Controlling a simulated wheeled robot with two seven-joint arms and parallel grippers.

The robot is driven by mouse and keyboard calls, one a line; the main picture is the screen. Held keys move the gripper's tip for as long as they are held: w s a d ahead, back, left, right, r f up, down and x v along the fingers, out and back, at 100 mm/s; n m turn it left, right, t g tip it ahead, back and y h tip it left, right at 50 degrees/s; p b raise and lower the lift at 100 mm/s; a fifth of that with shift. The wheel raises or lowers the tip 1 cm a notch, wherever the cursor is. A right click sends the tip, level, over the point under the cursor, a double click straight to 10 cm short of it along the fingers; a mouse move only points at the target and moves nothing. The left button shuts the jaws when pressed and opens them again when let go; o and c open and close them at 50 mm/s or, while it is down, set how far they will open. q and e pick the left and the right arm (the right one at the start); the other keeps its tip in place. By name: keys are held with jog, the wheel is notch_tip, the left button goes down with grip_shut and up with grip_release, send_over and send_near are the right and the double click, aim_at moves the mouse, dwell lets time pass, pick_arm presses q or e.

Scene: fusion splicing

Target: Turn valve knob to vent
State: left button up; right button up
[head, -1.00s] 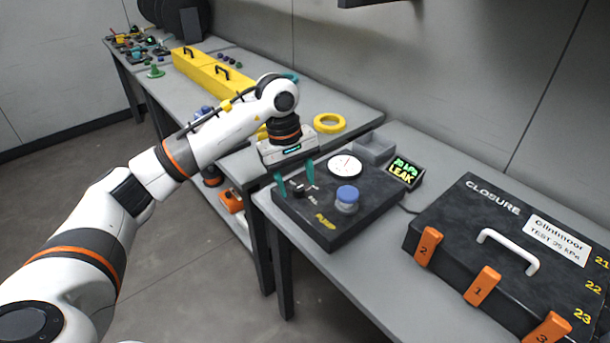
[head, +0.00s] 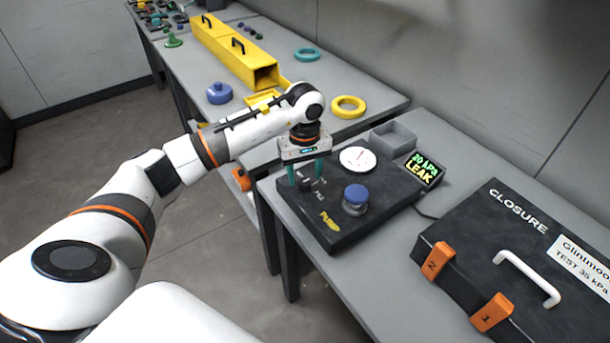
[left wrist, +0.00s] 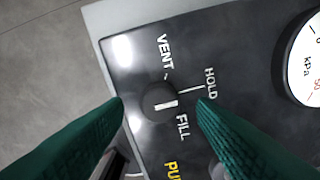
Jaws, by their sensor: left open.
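The dark valve knob (left wrist: 154,98) sits on the black pump panel (head: 376,208), with VENT, HOLD and FILL lettered around it. The white mark on the knob points right in the left wrist view, on the HOLD and FILL side and away from VENT; I cannot tell exactly which. My left gripper (head: 305,178) is open, its teal fingers pointing down over the panel. In the left wrist view the fingertips lie on either side of the knob with gaps. The knob (head: 306,185) is partly hidden in the head view. My right gripper is not in view.
A blue-topped pump button (head: 356,195) and a round gauge (head: 358,159) sit near the knob. A display (head: 423,171) reads 20 kPa LEAK. A grey tray (head: 393,137) stands behind; the black closure case (head: 530,262) is at the right.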

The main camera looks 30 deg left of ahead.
aim_at(304, 184)
pick_arm(q)
jog(key=shift+f, duration=1.15)
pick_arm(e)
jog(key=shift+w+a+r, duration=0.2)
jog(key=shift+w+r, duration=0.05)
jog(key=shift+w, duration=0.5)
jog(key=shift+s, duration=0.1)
pick_arm(q)
jog(key=c, duration=1)
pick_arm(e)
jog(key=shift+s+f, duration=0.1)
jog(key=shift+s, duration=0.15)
